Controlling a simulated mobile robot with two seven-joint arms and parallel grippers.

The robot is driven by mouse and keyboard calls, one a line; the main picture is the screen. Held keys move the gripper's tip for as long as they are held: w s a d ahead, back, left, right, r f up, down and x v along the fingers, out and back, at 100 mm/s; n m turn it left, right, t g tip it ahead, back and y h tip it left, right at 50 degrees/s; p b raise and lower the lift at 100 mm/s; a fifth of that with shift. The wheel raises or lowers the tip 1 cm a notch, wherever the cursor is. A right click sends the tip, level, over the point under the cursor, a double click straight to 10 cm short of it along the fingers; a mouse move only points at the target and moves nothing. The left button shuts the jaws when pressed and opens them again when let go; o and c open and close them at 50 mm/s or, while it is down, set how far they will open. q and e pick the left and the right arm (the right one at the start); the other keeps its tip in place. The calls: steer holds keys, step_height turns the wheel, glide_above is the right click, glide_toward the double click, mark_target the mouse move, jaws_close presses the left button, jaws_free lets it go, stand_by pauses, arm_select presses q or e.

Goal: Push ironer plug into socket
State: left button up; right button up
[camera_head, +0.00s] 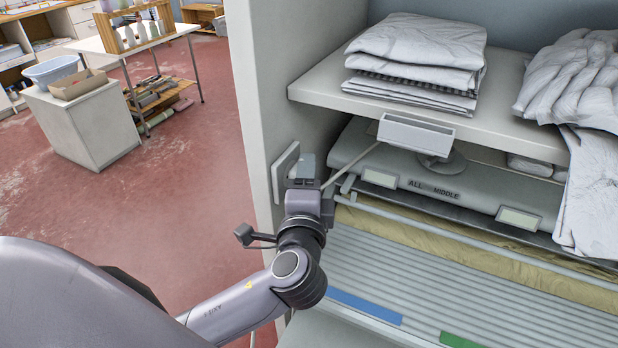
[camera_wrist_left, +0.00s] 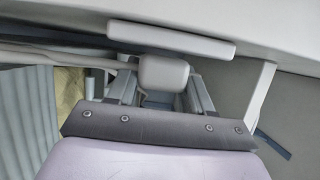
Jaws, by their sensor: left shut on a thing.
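The ironer plug (camera_wrist_left: 163,73) is a grey rounded block held between the two fingers of my left gripper (camera_wrist_left: 161,88) in the left wrist view. Its pale cord (camera_wrist_left: 70,52) runs off to the left there. The socket plate (camera_wrist_left: 172,36) is a pale flat plate just beyond the plug's front. In the head view my left gripper (camera_head: 303,184) is at the socket plate (camera_head: 285,172) on the inner face of the white side panel, and the plug (camera_head: 307,161) shows beside the plate. The prongs and holes are hidden, so I cannot tell how far in the plug is. My right gripper is not in view.
The white side panel (camera_head: 262,90) stands left of the ironer (camera_head: 430,188). A shelf (camera_head: 510,118) with folded linen (camera_head: 420,45) hangs over it, and more linen (camera_head: 575,80) drapes at the right. The red floor (camera_head: 190,190) is open at left.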

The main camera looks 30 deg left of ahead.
arm_select(q)
steer(key=shift+a, duration=0.4)
steer(key=o, duration=1.1)
steer(key=shift+s+d, duration=0.1)
steer(key=shift+s, duration=0.05)
steer(key=shift+s+d+f, duration=0.1)
steer(key=shift+s+d, duration=0.05)
steer(key=shift+s, duration=0.1)
steer(key=b+v, duration=0.1)
steer(key=v, duration=0.5)
steer(key=shift+s+b, duration=0.2)
steer(key=shift+b, duration=0.1)
